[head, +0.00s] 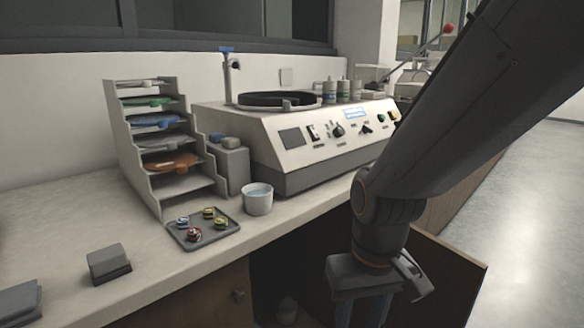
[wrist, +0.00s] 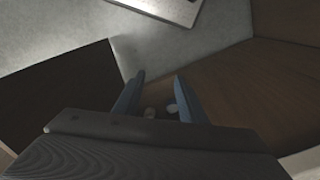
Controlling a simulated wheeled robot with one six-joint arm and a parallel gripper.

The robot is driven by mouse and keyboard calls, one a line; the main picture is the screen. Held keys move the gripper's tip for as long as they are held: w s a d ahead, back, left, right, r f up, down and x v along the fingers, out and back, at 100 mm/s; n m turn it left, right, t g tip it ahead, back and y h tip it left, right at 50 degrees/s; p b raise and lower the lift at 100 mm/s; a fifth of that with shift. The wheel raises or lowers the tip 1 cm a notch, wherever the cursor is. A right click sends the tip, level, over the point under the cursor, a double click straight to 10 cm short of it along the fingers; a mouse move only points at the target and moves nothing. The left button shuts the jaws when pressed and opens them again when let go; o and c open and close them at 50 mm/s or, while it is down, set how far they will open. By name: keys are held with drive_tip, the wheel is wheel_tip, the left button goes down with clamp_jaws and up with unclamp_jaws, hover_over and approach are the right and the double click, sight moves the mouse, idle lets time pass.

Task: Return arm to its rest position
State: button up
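My arm reaches down from the upper right in the head view, in front of the counter (head: 140,262). My gripper (head: 362,312) points downward beside the open cabinet, below the counter top, and its fingertips are cut off by the lower frame edge. In the wrist view my gripper (wrist: 159,77) shows two blue fingers spread apart, with nothing clearly held between them. Two small pale round shapes sit low between the fingers, and I cannot tell what they are.
A cabinet door (head: 452,278) stands open to the right of my gripper. The grey machine (head: 300,150), a cup (head: 257,200), a tray with several small round pieces (head: 190,240) and a sheet rack (head: 140,170) stand on the counter. Open floor (head: 530,230) lies right.

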drive_tip(key=s+d+r+m+p, duration=0.2)
drive_tip(key=d+r+p, duration=0.6)
drive_tip(key=r+p, duration=0.1)
drive_tip(key=shift+r+h+p, duration=0.3)
drive_tip(key=shift+p, duration=0.55)
